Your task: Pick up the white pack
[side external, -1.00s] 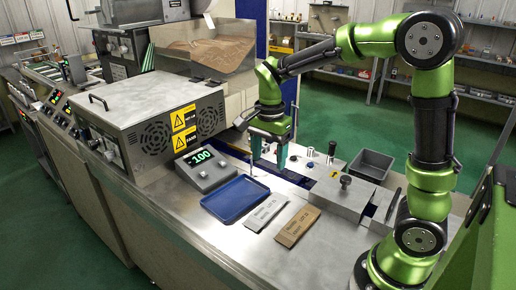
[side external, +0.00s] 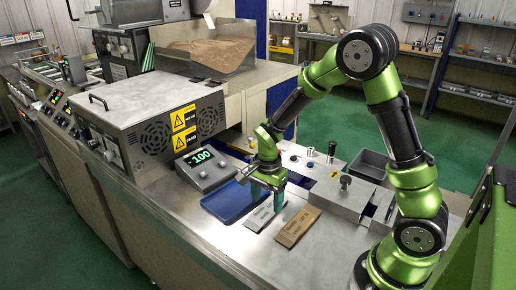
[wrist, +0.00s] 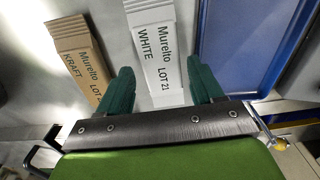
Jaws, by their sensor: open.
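The white pack (side external: 262,215) lies flat on the steel bench between the blue tray and the brown pack. In the wrist view the white pack (wrist: 158,50) reads "Murelto LOT 21 WHITE" and its near end lies between my fingers. My gripper (side external: 267,200) is open over the far end of the pack. In the wrist view the green fingertips of my gripper (wrist: 160,82) stand on either side of the pack, with a gap on each side. I cannot tell their exact height above the bench.
A brown kraft pack (side external: 298,226) lies close by on the right. The blue tray (side external: 222,206) is close on the left. A display box (side external: 206,173) reading 100 stands behind the tray. A metal fixture (side external: 345,190) and a grey bin (side external: 371,164) stand to the right. The front bench is clear.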

